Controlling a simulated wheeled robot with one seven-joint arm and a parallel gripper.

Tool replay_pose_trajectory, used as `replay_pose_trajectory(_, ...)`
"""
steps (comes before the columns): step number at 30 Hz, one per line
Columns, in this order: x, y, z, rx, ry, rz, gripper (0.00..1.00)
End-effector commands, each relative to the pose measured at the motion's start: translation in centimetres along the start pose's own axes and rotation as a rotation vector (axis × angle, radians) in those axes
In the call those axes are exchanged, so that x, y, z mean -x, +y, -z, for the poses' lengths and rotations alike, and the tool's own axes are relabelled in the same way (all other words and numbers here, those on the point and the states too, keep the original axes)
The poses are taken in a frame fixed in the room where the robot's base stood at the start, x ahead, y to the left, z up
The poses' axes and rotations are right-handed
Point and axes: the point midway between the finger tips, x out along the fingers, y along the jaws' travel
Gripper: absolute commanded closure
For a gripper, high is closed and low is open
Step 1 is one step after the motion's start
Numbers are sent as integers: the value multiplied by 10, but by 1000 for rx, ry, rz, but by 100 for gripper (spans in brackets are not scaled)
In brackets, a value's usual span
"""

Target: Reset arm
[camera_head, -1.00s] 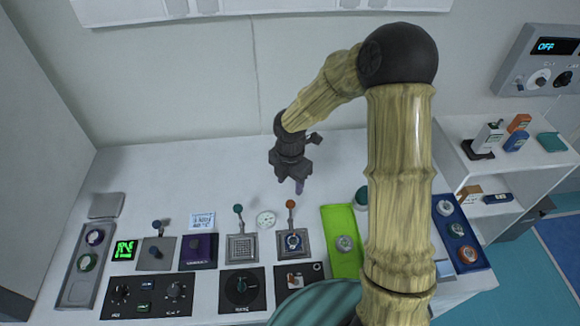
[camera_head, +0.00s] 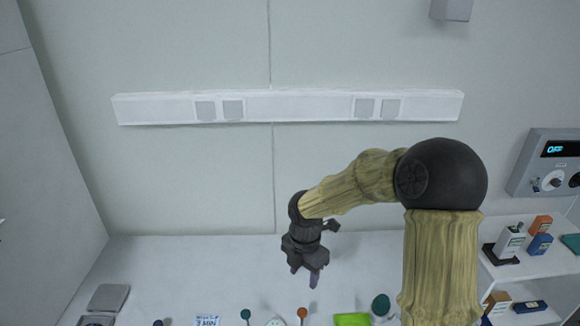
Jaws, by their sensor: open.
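My arm rises at the right of the view and bends at a dark elbow joint toward the left. My gripper (camera_head: 305,277) hangs from its end, pointing down above the back part of the white table (camera_head: 215,262). Its two fingers are apart, with nothing visible between them. It touches none of the devices on the table.
The tops of an orange knob (camera_head: 302,312), a teal knob (camera_head: 245,314) and a green dome (camera_head: 381,305) show along the lower edge. A shelf (camera_head: 545,262) with small boxes stands at right. A white socket rail (camera_head: 290,105) runs along the wall. The table's back strip is bare.

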Motion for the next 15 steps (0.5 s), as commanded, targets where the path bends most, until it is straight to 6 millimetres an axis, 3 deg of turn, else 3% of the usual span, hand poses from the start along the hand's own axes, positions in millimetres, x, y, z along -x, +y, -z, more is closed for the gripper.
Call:
replay_pose_trajectory(5, 3, -14, 3, -160, -13, 1, 52)
replay_pose_trajectory(15, 17, -77, 8, -965, -45, -56, 52)
